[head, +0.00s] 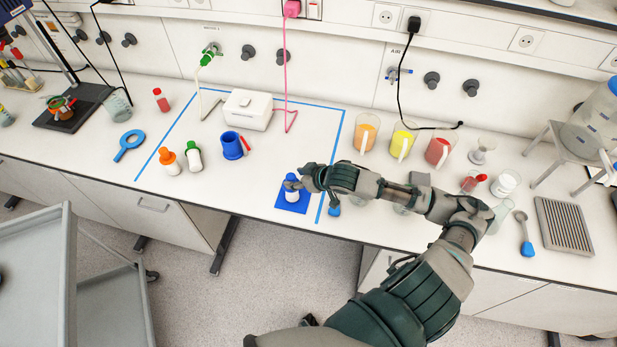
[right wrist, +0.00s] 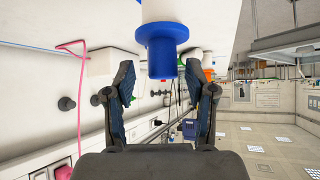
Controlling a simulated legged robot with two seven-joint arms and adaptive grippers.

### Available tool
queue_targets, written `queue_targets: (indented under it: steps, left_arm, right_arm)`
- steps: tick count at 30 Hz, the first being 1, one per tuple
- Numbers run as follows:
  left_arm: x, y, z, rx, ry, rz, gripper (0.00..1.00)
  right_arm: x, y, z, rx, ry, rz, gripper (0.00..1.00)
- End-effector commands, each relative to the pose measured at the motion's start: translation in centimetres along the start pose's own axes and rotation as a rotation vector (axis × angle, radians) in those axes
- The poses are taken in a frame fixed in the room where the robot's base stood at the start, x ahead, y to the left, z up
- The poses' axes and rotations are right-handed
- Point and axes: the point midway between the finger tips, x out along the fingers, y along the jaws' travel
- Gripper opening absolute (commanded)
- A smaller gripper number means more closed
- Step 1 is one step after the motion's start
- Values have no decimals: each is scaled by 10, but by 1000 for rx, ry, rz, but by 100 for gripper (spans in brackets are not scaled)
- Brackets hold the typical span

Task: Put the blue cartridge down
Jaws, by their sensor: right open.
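The blue cartridge (head: 292,194), white-bodied with a blue cap, stands upright on a small blue square mat (head: 303,207) near the bench's front edge. My right gripper (head: 299,178) is at its cap, coming in from the right. In the right wrist view, which is upside down, the blue cap (right wrist: 162,58) shows beyond and between the two spread fingers of the right gripper (right wrist: 166,80), with gaps on both sides. The gripper is open. Part of the cartridge's cap is hidden by the fingers in the head view. My left gripper is not in view.
A blue cup (head: 232,146), a green-capped bottle (head: 194,157) and an orange-capped bottle (head: 168,163) stand to the left. A white box (head: 248,110) is behind. Several coloured beakers, including a yellow one (head: 402,140), stand right of the taped area.

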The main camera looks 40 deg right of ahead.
Motion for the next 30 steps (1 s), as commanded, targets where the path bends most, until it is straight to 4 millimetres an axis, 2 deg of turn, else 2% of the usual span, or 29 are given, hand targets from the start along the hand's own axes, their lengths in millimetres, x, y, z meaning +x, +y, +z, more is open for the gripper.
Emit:
queue_targets:
  steps: [3,10,12,21,30]
  left_arm:
    - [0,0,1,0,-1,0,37]
    - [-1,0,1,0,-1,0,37]
    - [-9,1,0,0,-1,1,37]
    - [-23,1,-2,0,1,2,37]
    - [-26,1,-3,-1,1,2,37]
  right_arm:
    - [-31,0,2,-9,-6,2,56]
    - [-61,-1,2,-6,-8,0,56]
    - [-68,-2,0,2,-6,-3,56]
    - [-87,-2,-1,1,-3,-2,56]
    - [-90,0,0,0,0,-1,56]
